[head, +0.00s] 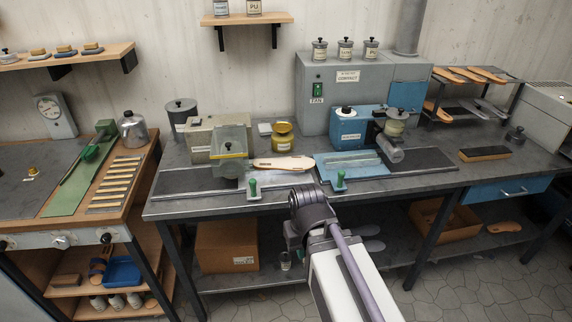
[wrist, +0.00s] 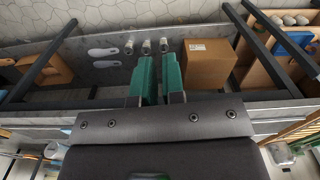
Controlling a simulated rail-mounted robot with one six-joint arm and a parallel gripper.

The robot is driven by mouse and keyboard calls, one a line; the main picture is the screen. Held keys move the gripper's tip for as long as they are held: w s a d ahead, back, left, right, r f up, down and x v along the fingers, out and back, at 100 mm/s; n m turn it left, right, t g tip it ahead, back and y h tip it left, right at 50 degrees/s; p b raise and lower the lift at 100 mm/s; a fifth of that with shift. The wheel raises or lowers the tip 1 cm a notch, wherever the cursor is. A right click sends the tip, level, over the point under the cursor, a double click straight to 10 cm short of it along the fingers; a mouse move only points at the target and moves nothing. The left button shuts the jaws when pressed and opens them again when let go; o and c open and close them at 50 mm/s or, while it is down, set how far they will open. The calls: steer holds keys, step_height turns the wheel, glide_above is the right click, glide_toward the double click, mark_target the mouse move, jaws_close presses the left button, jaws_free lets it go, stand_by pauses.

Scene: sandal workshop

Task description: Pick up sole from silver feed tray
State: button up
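In the head view my wrist is in front of the bench's front edge, below and apart from the sole.
Two green-knobbed slides stand at the bench front beside the sole. A gold pot (head: 283,137) stands behind it. More soles (head: 487,75) lie on a rack at the right. Below the bench, a cardboard box (wrist: 207,65) and grey soles (wrist: 103,52) sit on the shelf.

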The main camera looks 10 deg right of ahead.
steer(key=o, duration=1.5)
